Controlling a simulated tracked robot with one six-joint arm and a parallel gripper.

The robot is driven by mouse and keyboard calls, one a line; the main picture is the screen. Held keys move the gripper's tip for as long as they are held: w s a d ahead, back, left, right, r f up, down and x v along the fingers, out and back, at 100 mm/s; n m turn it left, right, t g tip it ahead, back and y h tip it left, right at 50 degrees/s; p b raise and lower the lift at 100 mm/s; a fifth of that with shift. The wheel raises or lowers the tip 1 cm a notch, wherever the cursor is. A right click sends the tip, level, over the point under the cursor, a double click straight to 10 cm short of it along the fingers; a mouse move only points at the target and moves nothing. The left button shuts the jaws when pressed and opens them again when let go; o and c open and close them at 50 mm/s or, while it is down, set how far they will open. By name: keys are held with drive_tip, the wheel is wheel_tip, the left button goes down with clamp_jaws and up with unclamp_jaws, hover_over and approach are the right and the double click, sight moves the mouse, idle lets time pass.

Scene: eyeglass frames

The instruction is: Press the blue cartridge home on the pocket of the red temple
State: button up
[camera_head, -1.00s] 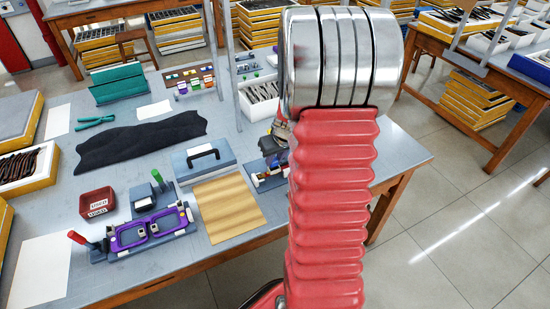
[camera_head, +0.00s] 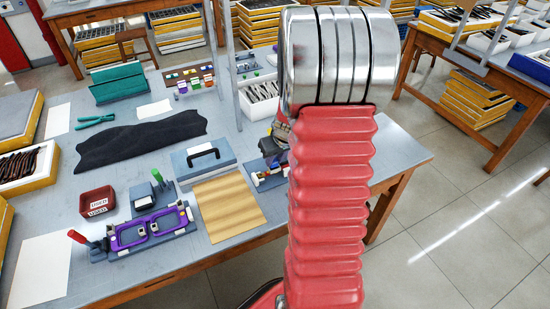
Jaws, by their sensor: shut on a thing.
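A small fixture (camera_head: 268,182) with dark, white and blue parts stands near the table's right end. My red, ribbed arm covers its right side. A dark blue block (camera_head: 267,146) shows at the back of this fixture; I cannot tell whether it is the blue cartridge. The red temple and its pocket cannot be made out. A small grey-brown shape (camera_head: 283,131) peeks out at the arm's left edge, too little to identify. Purple eyeglass frames (camera_head: 150,228) lie in another blue-grey fixture at the front left.
A tan mat (camera_head: 228,207) and a blue-grey case (camera_head: 203,158) with a black handle lie left of the small fixture. A red bin (camera_head: 97,202), a dark cloth (camera_head: 140,141), green pliers (camera_head: 95,121) and a rack of coloured blocks (camera_head: 190,80) are farther left and back.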

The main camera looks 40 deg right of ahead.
drive_tip(key=shift+f, duration=0.85)
idle(0.5)
drive_tip(key=o, duration=1.1)
drive_tip(key=shift+s, duration=0.1)
drive_tip(key=shift+c, duration=0.2)
drive_tip(key=shift+o, duration=0.2)
drive_tip(key=v, duration=0.7)
